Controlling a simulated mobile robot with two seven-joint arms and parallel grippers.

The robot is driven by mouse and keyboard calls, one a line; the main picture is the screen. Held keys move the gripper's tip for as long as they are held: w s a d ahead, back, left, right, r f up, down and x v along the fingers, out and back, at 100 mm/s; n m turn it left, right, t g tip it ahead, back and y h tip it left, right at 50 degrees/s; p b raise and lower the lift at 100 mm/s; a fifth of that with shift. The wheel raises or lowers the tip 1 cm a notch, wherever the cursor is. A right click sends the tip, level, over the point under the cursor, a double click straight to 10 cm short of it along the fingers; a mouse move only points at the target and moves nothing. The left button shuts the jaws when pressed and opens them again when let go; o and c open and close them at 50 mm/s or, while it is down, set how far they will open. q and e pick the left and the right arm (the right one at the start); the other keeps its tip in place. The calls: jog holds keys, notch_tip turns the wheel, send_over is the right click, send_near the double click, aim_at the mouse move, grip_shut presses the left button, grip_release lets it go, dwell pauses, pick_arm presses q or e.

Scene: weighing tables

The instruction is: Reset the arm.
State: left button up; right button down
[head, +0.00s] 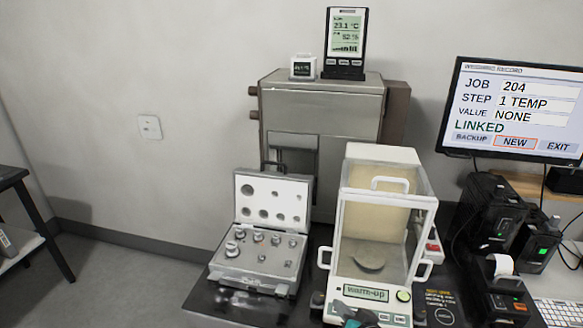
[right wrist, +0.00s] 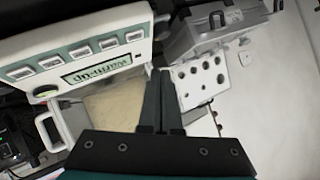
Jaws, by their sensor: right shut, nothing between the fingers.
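My right gripper (head: 354,315) shows at the bottom edge of the head view, in front of the balance (head: 376,300), partly cut off by the frame. In the right wrist view its two dark fingers (right wrist: 163,98) lie together, shut, with nothing between them. The balance, with its glass draft shield and a display reading "warm-up", stands right behind the gripper; it also shows upside down in the wrist view (right wrist: 80,62). I cannot tell whether the gripper touches it. My left gripper is not in view.
An open weight case (head: 262,250) with several weights stands left of the balance. A grey metal cabinet (head: 320,108) carries a thermometer display (head: 345,42). A monitor (head: 516,112) and printers (head: 500,290) stand at the right. The floor at left is mostly clear.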

jog(key=s+d+r+n+g+h, duration=0.1)
jog(key=s+n+g, duration=0.15)
jog(key=s, duration=0.65)
jog(key=s+r+n+g, duration=0.1)
jog(key=s+r+g, duration=0.15)
jog(key=s, duration=0.65)
jog(key=s+d+r+n+g+h, duration=0.15)
jog(key=s+g, duration=0.25)
jog(key=s, duration=0.5)
notch_tip(320, 180, down, 28)
jog(key=s+n+g+b, duration=0.1)
jog(key=s+b, duration=0.1)
jog(key=b, duration=0.3)
jog(key=s+d+f+g+b, duration=0.1)
jog(key=s+f+b, duration=0.4)
jog(key=s+f, duration=1)
notch_tip(320, 180, down, 4)
jog(key=shift+s+d+r, duration=0.1)
jog(key=shift+s+d, duration=0.15)
jog(key=shift+d, duration=0.2)
